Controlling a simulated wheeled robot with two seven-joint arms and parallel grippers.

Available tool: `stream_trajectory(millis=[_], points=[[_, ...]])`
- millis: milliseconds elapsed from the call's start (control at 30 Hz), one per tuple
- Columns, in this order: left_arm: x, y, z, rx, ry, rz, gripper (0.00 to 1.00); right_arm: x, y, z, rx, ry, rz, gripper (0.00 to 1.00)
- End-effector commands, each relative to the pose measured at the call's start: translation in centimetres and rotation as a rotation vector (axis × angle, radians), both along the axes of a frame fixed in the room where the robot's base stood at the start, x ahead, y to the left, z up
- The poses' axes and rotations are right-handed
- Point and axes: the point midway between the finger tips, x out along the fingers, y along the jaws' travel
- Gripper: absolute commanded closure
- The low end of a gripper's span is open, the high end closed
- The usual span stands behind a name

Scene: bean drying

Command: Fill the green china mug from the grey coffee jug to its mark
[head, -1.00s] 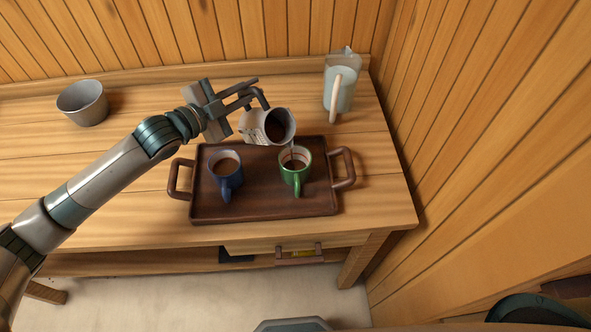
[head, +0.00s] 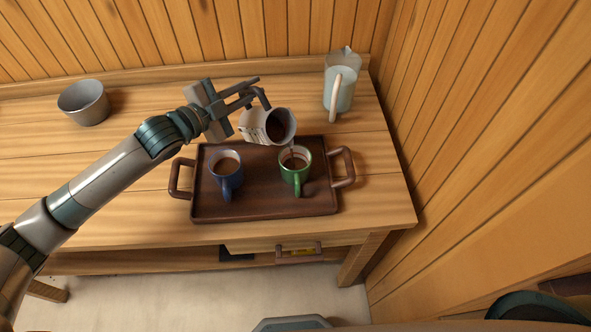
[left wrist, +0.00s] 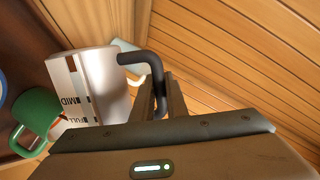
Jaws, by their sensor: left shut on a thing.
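The grey coffee jug (head: 253,125) is tilted with its mouth toward the green china mug, and dark coffee shows inside it. My left gripper (head: 256,97) is shut on the jug's dark handle, which also shows in the left wrist view (left wrist: 150,62). The jug's side (left wrist: 85,88) carries the words MID and FULL there. The green china mug (head: 296,177) stands upright on the tray below the jug's lip. A thin dark stream runs from the lip into the mug, which holds dark coffee. I cannot make out the mug's mark clearly. My right gripper is not in view.
A blue mug (head: 227,183) with brown liquid stands on the left of the dark wooden tray (head: 262,205). A glass pitcher (head: 341,92) stands at the back right near the wall. A grey bowl (head: 84,103) is at the back left. The table's front left is clear.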

Motion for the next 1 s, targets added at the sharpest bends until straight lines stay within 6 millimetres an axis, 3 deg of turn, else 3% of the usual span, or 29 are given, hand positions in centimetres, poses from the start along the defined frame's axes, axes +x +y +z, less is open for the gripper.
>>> stream_trajectory(millis=[1000], points=[[-0.29,-0.31,0.76,0.027,-0.036,0.000,1.00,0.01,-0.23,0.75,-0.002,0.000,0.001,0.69]])
